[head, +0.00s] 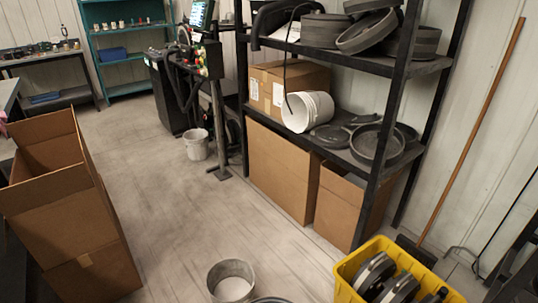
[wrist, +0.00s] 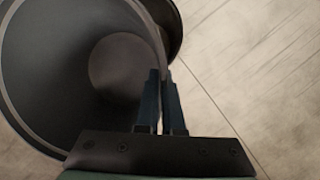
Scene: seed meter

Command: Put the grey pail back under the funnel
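In the wrist view a dark grey pail (wrist: 40,70) fills the left side, its open mouth toward the camera and its round bottom showing inside. My gripper (wrist: 161,75) is closed at its rim, with the pail wall running between the two fingers. In the head view a grey pail (head: 231,282) stands at the bottom edge, with part of another round rim (head: 270,300) beside it, cut off by the frame. I cannot tell which of these my gripper holds. My gripper is outside the head view. I cannot make out a funnel.
A cardboard box (head: 70,215) stands at the left and a yellow crate (head: 392,250) at lower right. A black shelf rack (head: 392,130) carries a tipped white bucket (head: 307,112). A pale bucket (head: 196,145) sits beside a machine post (head: 219,130). The middle floor is clear.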

